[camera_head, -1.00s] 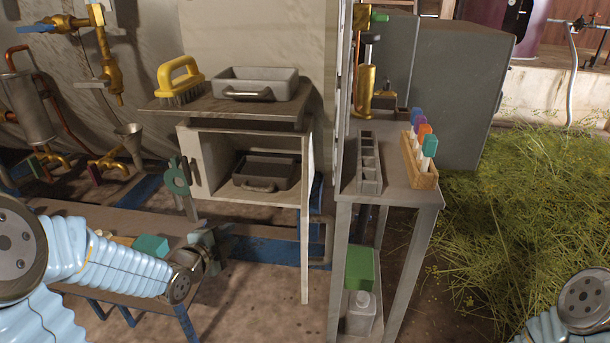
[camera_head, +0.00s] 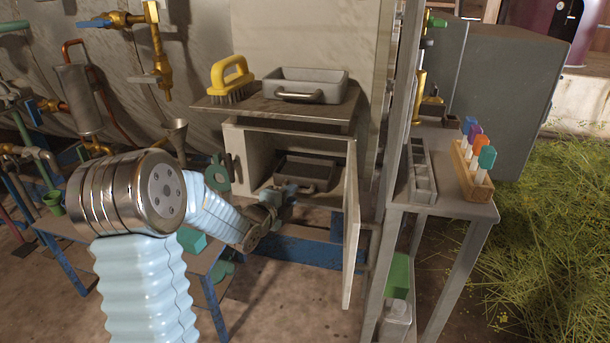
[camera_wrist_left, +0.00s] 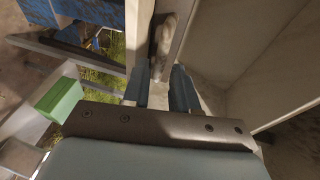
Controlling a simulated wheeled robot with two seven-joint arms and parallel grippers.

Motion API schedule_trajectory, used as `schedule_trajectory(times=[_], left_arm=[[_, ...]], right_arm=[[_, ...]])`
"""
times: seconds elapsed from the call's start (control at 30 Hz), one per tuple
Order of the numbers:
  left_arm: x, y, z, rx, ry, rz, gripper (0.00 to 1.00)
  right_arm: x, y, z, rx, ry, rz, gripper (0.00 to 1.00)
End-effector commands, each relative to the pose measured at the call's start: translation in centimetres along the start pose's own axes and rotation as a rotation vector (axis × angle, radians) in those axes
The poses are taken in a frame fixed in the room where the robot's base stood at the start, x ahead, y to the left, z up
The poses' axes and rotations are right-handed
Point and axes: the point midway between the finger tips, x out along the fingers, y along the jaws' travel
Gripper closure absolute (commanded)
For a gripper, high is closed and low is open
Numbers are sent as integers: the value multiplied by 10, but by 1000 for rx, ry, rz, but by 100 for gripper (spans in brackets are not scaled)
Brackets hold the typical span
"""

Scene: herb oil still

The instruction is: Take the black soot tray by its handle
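The black soot tray (camera_head: 300,168) sits inside the open cabinet under the shelf, its handle towards the cabinet front and partly hidden by my left gripper. My left gripper (camera_head: 288,191) is at the cabinet opening, just in front of the tray and close to its handle. In the left wrist view its two dark fingers (camera_wrist_left: 160,88) stand apart with a gap between them. I cannot make out the tray or its handle clearly there, nor whether a finger touches it. My right gripper is not in view.
The cabinet door (camera_head: 351,228) stands open on the right of the opening. A grey tray (camera_head: 305,84) and a yellow-handled brush (camera_head: 232,80) sit on top. A green valve wheel (camera_head: 217,174) is left of the opening. A rack of colored-capped vials (camera_head: 474,172) stands on the right-hand table.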

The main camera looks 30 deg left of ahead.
Motion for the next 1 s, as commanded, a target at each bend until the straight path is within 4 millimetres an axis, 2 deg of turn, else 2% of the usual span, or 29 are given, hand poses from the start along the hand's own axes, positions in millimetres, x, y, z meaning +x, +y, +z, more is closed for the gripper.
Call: schedule_trajectory(times=[0.13, 0.4, 0.6, 1.0], left_arm=[[19, -1, 0, 0, -1, 1, 73], [23, 0, 0, -1, -1, 0, 73], [23, 0, 0, 0, -1, 1, 100], [22, -2, 0, 0, 0, -1, 100]], right_arm=[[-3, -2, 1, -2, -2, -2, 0], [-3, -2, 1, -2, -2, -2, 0], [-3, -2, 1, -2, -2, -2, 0], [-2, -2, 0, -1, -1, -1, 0]])
